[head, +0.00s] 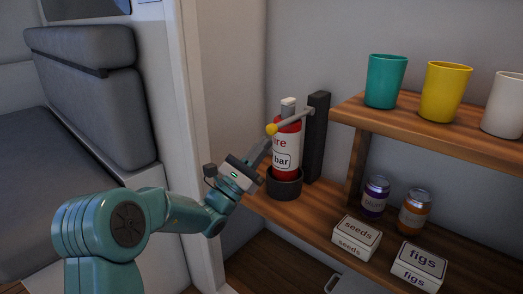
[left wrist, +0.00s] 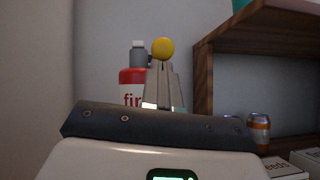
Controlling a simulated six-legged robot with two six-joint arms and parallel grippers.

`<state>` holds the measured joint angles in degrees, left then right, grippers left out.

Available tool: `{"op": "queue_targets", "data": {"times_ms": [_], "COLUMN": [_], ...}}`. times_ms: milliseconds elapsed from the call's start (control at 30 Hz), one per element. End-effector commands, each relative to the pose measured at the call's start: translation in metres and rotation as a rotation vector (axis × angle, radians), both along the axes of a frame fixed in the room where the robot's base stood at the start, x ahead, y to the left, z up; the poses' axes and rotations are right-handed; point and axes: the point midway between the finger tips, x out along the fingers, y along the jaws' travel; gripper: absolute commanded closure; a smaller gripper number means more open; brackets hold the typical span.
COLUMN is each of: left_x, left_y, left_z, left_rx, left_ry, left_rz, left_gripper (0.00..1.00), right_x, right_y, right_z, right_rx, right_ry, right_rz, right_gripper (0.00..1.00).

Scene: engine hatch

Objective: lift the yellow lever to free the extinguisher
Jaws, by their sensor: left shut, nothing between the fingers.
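The red extinguisher (head: 286,150) with a white label stands upright in a dark round cup on the wooden shelf, against a black upright bracket (head: 317,137). The lever, a grey bar (head: 295,118) with a yellow ball knob (head: 272,129), runs from the bracket across the extinguisher's upper part. My left gripper (head: 265,148) is shut and empty, its tips just below the knob. In the left wrist view the yellow knob (left wrist: 163,48) shows right above the fingertips (left wrist: 163,70); I cannot tell whether they touch. The extinguisher (left wrist: 132,88) is partly hidden there. My right gripper is not in view.
Teal (head: 386,81), yellow (head: 445,91) and white (head: 504,104) cups stand on the upper shelf. Two cans (head: 375,197) and boxes of seeds (head: 356,238) and figs (head: 419,266) stand on the lower shelf. A pale wall edge (head: 190,120) rises left of the shelf.

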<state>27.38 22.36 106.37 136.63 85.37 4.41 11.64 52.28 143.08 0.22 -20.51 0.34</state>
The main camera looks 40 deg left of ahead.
Motion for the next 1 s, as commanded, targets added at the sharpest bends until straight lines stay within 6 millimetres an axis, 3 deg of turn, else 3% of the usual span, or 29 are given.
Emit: {"op": "queue_targets", "data": {"times_ms": [400, 1000], "left_x": [0.0, -0.003], "left_y": [0.0, 0.0], "left_z": [0.003, 0.03], "left_rx": [0.0, 0.009], "left_ry": [0.003, 0.111], "left_rz": [0.0, 0.0], "left_gripper": [1.0, 1.0], "right_x": [0.0, -0.009], "right_y": [0.0, 0.007], "right_z": [0.002, 0.041], "right_rx": [0.0, 0.006], "right_ry": [0.0, 0.018], "right_rz": [0.001, 0.029], "right_gripper": [0.57, 0.57]}}
